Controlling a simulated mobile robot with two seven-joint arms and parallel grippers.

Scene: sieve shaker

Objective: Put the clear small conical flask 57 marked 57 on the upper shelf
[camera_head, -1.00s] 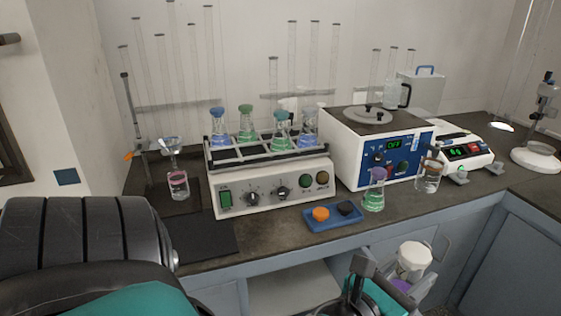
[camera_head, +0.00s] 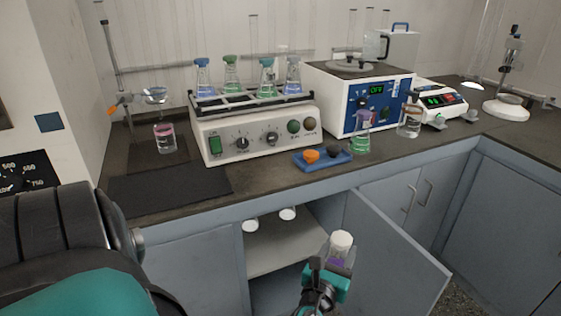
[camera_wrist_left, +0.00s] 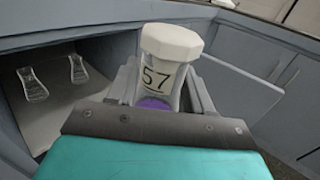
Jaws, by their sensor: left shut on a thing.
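The clear conical flask 57 (camera_head: 338,248) has a white cap and some purple liquid at its bottom. The number 57 shows on the flask (camera_wrist_left: 160,78) in the left wrist view. My left gripper (camera_head: 333,272) is shut on it and holds it about upright in front of the open cabinet. The upper shelf (camera_head: 285,256) is a pale board inside the cabinet, left of and behind the flask. It also shows in the left wrist view (camera_wrist_left: 62,120). My right gripper is not in view.
Two clear flasks (camera_wrist_left: 32,84) (camera_wrist_left: 77,69) stand on the shelf. The open cabinet door (camera_head: 395,260) is to the right of my gripper. The countertop edge (camera_head: 270,208) runs above the opening. The shelf's front part looks clear.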

